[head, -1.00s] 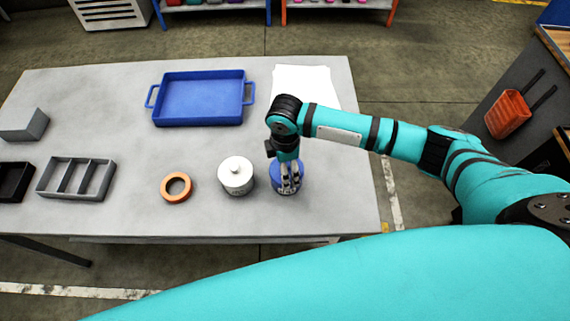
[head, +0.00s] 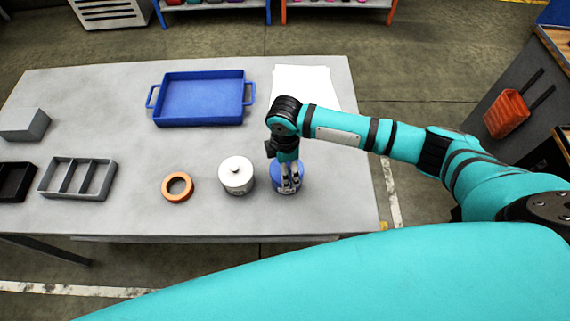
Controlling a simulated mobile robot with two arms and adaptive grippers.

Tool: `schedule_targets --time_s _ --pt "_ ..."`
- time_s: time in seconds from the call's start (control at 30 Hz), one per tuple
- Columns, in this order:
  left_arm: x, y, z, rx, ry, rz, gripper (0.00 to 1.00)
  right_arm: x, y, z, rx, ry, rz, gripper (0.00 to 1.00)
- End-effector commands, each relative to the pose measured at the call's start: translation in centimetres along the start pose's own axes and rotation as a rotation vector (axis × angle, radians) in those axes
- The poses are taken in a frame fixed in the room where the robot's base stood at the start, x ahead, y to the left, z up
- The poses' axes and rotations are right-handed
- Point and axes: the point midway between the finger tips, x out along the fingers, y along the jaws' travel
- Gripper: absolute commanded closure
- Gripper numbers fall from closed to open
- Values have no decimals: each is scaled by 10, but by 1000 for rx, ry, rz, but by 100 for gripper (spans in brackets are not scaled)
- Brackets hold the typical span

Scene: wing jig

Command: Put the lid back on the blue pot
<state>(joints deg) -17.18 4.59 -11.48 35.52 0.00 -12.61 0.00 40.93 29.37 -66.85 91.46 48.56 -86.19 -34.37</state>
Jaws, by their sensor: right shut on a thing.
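The blue pot (head: 277,178) stands near the front right of the table, seen from above as a round blue shape. My right gripper (head: 290,187) points down over it and is shut on the lid; the fingers cover much of the lid and pot. I cannot tell whether the lid touches the pot's rim. My left gripper is not in view.
A white lidded pot (head: 236,178) stands close on the left of the blue pot. Further left are an orange ring (head: 177,187) and a grey divided tray (head: 110,182). A blue tray (head: 246,98) and white paper (head: 302,82) lie behind. The table's front edge is near.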

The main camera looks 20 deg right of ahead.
Motion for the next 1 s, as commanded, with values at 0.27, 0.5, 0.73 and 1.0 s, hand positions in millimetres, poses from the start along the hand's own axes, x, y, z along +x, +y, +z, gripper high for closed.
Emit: schedule_targets --time_s 0.27,0.5,0.73,1.0 --pt "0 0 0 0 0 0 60 0 0 0 0 0 0 40" --pt "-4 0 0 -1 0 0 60 1 0 0 0 0 -1 40" --pt "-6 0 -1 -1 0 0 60 3 0 0 1 0 -1 40" --pt "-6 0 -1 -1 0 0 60 3 0 0 0 0 0 40"
